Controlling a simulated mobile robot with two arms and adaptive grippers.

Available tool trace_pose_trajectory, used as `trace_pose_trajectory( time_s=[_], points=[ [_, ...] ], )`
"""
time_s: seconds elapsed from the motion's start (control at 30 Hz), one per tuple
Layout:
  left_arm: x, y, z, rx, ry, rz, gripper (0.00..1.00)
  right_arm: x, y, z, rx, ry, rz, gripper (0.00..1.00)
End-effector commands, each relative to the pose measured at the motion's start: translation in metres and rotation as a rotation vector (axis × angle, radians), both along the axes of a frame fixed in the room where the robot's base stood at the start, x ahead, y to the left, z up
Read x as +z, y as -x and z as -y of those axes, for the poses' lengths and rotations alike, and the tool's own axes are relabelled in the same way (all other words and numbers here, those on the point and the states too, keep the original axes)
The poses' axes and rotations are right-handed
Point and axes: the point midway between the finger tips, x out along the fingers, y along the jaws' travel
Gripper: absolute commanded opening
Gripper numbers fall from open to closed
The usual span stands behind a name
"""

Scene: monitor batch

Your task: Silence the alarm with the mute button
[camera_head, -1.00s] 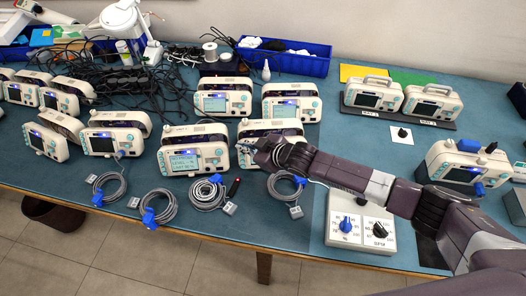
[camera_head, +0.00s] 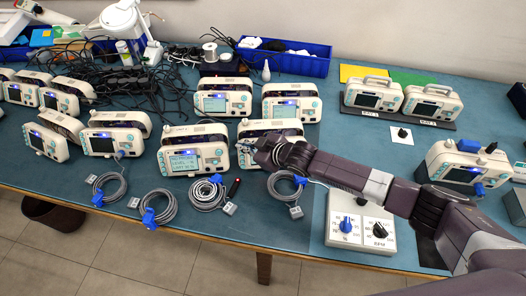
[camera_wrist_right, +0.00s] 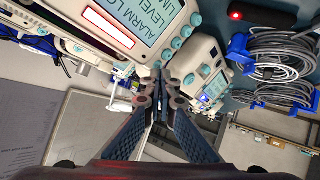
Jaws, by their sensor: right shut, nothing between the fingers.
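The alarming monitor (camera_wrist_right: 150,12) fills the upper left of the right wrist view. Its pale screen (camera_wrist_right: 150,20) starts with "ALARM LO", and a red bar (camera_wrist_right: 108,27) is lit on its casing. A column of teal buttons (camera_wrist_right: 177,43) runs beside the screen; I cannot read which is mute. My right gripper (camera_wrist_right: 159,70) is shut and empty, its fingertips close to the lowest button; contact is unclear. In the head view my right gripper (camera_head: 248,147) is in front of a white monitor (camera_head: 285,124) and hides much of its face. My left gripper is out of view.
A neighbouring monitor (camera_head: 184,159) with a text screen stands just left of the gripper. Several more monitors stand behind and left. Coiled grey cables (camera_head: 207,192) and a white dial box (camera_head: 363,228) lie along the front edge. A blue bin (camera_head: 285,62) is at the back.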

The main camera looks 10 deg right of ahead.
Motion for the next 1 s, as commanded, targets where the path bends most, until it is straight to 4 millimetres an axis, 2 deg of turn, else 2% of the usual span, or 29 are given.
trace_pose_trajectory(
  time_s=[1.0],
  points=[
    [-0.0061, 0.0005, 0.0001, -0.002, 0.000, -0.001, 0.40, -0.0033, -0.0067, 0.0010, -0.001, 0.002, 0.001, 0.00]
  ],
)
